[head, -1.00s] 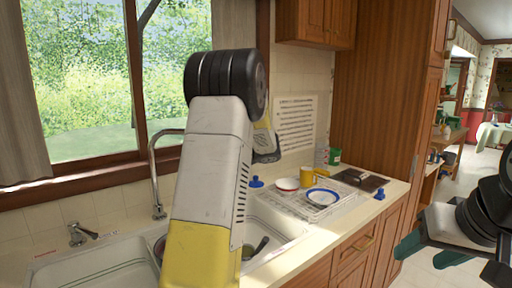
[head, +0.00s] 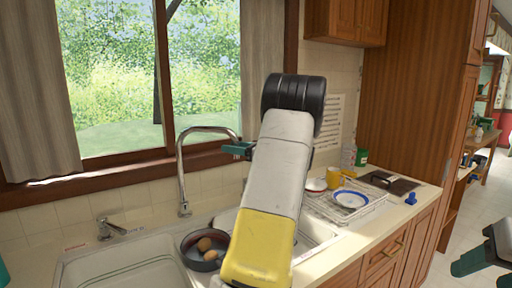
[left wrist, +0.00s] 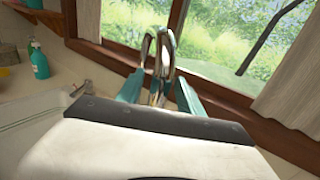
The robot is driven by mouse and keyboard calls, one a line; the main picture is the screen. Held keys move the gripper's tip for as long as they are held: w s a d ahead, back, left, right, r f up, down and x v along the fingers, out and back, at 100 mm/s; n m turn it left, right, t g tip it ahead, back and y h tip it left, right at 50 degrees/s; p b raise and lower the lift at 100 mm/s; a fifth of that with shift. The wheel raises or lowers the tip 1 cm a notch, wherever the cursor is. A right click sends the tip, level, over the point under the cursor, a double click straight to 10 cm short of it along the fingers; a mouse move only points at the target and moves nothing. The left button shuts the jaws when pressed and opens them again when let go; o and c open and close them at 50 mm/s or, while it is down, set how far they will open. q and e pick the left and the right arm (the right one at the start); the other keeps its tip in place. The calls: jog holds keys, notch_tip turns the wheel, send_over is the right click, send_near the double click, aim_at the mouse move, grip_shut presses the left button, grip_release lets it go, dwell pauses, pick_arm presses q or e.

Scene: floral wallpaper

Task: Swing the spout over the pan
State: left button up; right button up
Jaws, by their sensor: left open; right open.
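The silver spout (head: 181,172) rises behind the sink and arches to the right, its end near my left gripper (head: 238,150). In the left wrist view, a curved silver piece of the spout (left wrist: 161,55) shows between the teal fingers of my left gripper (left wrist: 160,92), which are apart. I cannot tell whether they touch it. The dark pan (head: 190,254) with brown round items in it sits at the sink, left of and below the spout's end. My left forearm hides part of the sink. My right gripper (head: 484,262) is open and empty at the right edge, partly cut off.
A faucet handle (head: 118,229) stands left of the spout. A dish rack (head: 346,216) with a plate and a yellow mug (head: 334,177) is on the right counter. The window frame (head: 100,175) is close behind the spout. A teal bottle (left wrist: 39,62) stands at the left.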

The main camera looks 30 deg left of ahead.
pick_arm(q)
jog(key=shift+a, duration=1)
grip_shut()
dwell(0.7)
